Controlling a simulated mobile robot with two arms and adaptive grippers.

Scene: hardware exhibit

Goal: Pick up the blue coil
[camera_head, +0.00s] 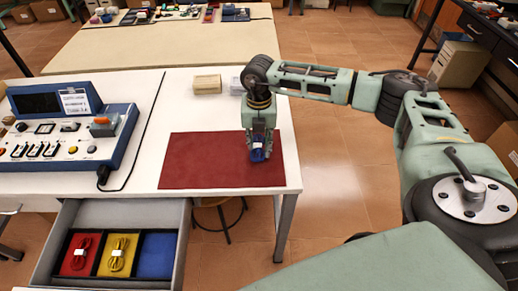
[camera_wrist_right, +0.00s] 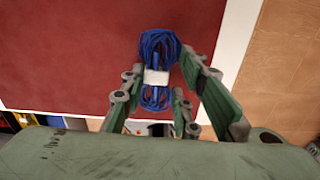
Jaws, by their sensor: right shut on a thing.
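The blue coil (camera_head: 258,154) is a bundle of blue cable with a white band round its middle. It is at the right part of the dark red mat (camera_head: 205,163) on the white table. In the right wrist view the coil (camera_wrist_right: 157,50) lies between the two green fingers. My right gripper (camera_head: 260,148) points down and is shut on the coil. In the right wrist view its fingers (camera_wrist_right: 165,80) stand on both sides of the banded part. Whether the coil touches the mat is hard to tell. My left gripper is not in view.
An open drawer (camera_head: 187,235) at the lower left holds a red compartment with a red coil (camera_head: 80,254), a yellow one with a yellow coil (camera_head: 118,254), and an empty blue one (camera_head: 157,254). A blue control console (camera_head: 62,170) stands left. A beige block (camera_head: 207,84) stands behind the mat.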

